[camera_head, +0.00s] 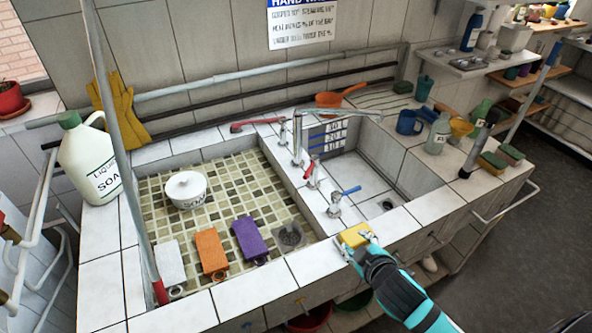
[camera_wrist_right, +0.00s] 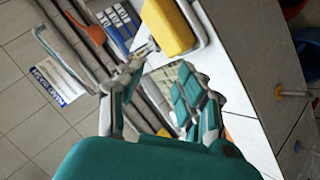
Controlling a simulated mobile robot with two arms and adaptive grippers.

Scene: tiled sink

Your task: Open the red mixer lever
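A short red lever (camera_head: 309,171) stands on a chrome tap on the divider between the two basins, with a blue lever (camera_head: 350,190) on the tap nearer me. Another red handle (camera_head: 237,127) lies farther back, left of the tall chrome faucet (camera_head: 298,138). My right gripper (camera_head: 357,243) is at the front counter edge, by a yellow sponge (camera_head: 353,234), nearer me than the levers. In the right wrist view its fingers (camera_wrist_right: 157,85) are spread apart with nothing held between them. The sponge (camera_wrist_right: 167,27) lies beyond the fingertips there. My left gripper is out of view.
A soap jug (camera_head: 90,160) stands at left. A blue mug (camera_head: 408,122) and bottles stand at right. A vertical pole (camera_head: 128,150) crosses the left side.

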